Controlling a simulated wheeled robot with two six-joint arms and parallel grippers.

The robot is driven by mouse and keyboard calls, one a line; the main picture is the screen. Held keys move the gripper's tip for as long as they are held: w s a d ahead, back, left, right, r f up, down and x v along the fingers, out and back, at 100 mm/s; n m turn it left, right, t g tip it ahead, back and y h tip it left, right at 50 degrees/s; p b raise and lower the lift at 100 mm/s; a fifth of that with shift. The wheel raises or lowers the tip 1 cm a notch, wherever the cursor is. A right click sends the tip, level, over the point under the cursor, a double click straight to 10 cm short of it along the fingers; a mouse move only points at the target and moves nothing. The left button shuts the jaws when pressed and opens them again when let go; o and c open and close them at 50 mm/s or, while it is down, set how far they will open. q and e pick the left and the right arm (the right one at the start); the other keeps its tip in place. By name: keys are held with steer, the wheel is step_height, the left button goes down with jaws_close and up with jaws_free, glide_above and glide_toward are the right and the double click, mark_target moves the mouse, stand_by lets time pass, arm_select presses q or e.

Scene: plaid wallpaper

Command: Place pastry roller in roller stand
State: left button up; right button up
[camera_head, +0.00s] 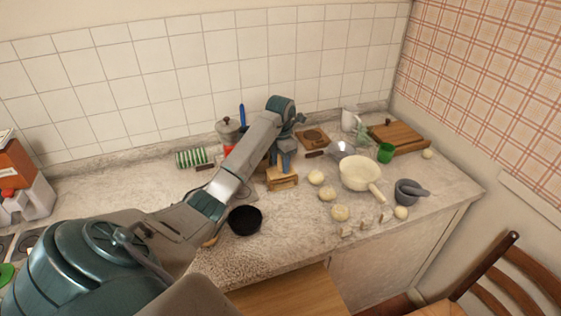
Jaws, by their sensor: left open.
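My left arm reaches across the counter from the lower left. My left gripper (283,166) points down just over a small light-wood block-like stand (282,181), which looks like the roller stand. The gripper is open. At this size I cannot tell whether its fingers touch the stand or whether anything lies between them. I cannot clearly make out the pastry roller. A green-and-white striped ribbed cylinder (191,158) lies left of the arm, with a short dark piece near it. My right gripper is not in view.
A black bowl (245,220) sits beside my forearm. A lidded pot (228,128) stands behind the arm. The counter's front centre is clear.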

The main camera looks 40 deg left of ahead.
arm_select(q)
steer(key=shift+r, duration=0.25)
step_height(320, 180, up, 2)
steer(key=shift+r+b, duration=0.1)
steer(key=shift+b, duration=0.6)
step_height(320, 180, up, 8)
steer(key=p, duration=0.7)
steer(key=shift+p, duration=0.3)
steer(key=shift+r+p, duration=0.7)
steer(key=shift+r, duration=0.05)
steer(key=shift+f, duration=0.1)
